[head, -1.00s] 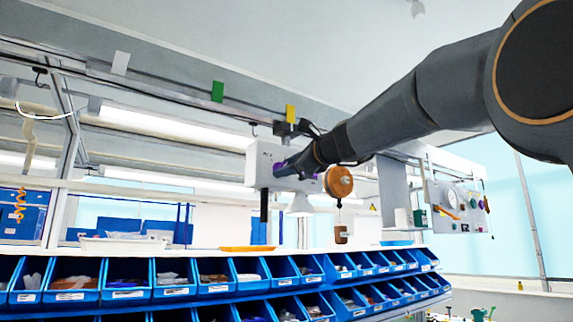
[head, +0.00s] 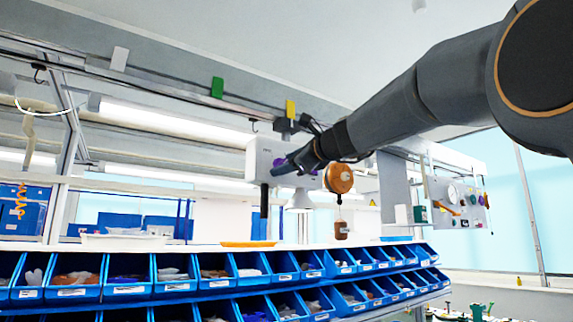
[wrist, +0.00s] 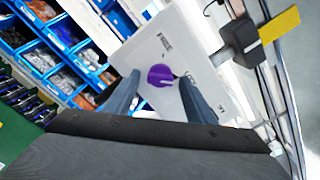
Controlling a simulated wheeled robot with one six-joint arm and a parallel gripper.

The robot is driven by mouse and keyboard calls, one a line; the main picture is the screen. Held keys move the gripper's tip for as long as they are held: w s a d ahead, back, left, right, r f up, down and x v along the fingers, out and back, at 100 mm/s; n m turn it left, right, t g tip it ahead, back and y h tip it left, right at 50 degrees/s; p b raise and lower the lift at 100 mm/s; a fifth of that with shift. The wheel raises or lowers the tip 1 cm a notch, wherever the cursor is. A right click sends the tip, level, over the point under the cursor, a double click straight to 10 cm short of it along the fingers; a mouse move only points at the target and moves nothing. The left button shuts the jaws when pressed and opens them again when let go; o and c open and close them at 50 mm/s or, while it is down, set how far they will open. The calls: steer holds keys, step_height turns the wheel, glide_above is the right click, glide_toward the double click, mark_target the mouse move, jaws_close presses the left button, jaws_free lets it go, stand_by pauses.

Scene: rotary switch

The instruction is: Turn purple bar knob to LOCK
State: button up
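The purple bar knob (wrist: 162,76) is on the face of a white box (wrist: 150,45). In the wrist view a label reading FREE is above the knob, and lettering to its right is partly hidden by a finger. My gripper (wrist: 158,88) is open, with one dark finger on each side of the knob. Both fingers look apart from it, though depth is hard to tell. In the head view the white box (head: 258,160) hangs below a rail, and my gripper (head: 284,166) covers part of its face, with a little purple showing.
An orange round reel (head: 339,178) with a hanging brown weight (head: 341,229) is just right of my gripper. A yellow tag (wrist: 280,24) and a dark clamp are by the box. Blue bins (head: 127,278) stand in rows below.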

steer(key=shift+s+d, duration=0.1)
steer(key=b+v, duration=0.3)
steer(key=v, duration=0.4)
steer(key=shift+s+d, duration=0.15)
steer(key=shift+s, duration=0.1)
